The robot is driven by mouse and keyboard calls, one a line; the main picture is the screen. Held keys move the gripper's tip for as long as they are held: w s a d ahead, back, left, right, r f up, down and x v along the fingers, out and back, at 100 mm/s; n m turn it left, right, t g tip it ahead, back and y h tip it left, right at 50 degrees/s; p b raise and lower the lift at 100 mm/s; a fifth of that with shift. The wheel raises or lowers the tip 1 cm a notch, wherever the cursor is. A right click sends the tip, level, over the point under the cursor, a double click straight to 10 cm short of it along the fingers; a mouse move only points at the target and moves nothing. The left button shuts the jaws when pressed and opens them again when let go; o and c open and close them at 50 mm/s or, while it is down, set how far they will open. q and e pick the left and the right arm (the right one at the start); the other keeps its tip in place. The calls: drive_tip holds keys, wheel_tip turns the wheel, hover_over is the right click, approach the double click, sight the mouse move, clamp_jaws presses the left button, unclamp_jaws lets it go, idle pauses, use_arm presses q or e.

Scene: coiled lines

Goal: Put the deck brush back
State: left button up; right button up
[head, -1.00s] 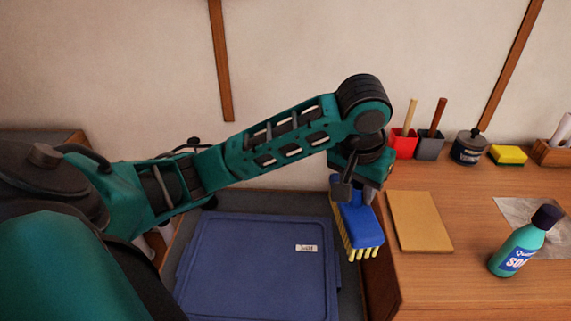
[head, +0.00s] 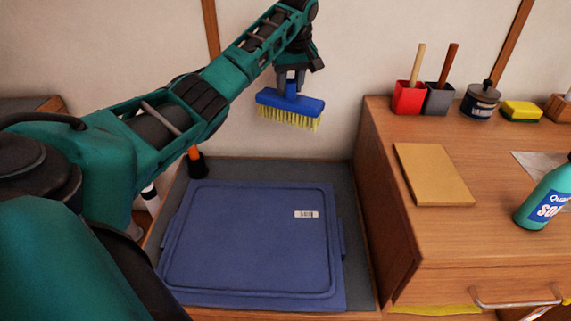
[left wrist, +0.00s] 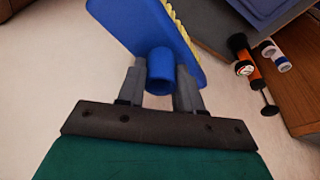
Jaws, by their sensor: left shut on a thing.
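The deck brush (head: 290,108) has a blue head and pale yellow bristles. My left gripper (head: 291,78) is shut on the brush's blue socket and holds it in the air, bristles down, in front of the wall and above the back of the blue lidded bin. In the left wrist view the brush (left wrist: 150,30) sticks out beyond the left gripper (left wrist: 159,85), with its round socket between the two fingers. My right gripper is not in view.
A blue bin lid (head: 250,240) with a white label lies in a grey recess. To the right, a wooden cabinet (head: 385,160) carries a tan board (head: 433,174), red and grey holders (head: 408,98), a jar, a sponge and a green bottle (head: 545,198). An orange-and-black tool (head: 195,160) stands behind the bin.

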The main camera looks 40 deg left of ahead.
use_arm(q)
drive_tip(key=shift+a+f, duration=0.25)
drive_tip(key=shift+a, duration=0.25)
drive_tip(key=shift+a+f+n, duration=0.15)
drive_tip(key=shift+f+n, duration=0.15)
drive_tip(key=shift+f, duration=0.05)
wheel_tip(320, 180, down, 19)
drive_tip(key=b, duration=0.5)
drive_tip(key=shift+f, duration=0.2)
drive_tip(key=o, duration=1)
drive_tip(key=shift+s, duration=0.1)
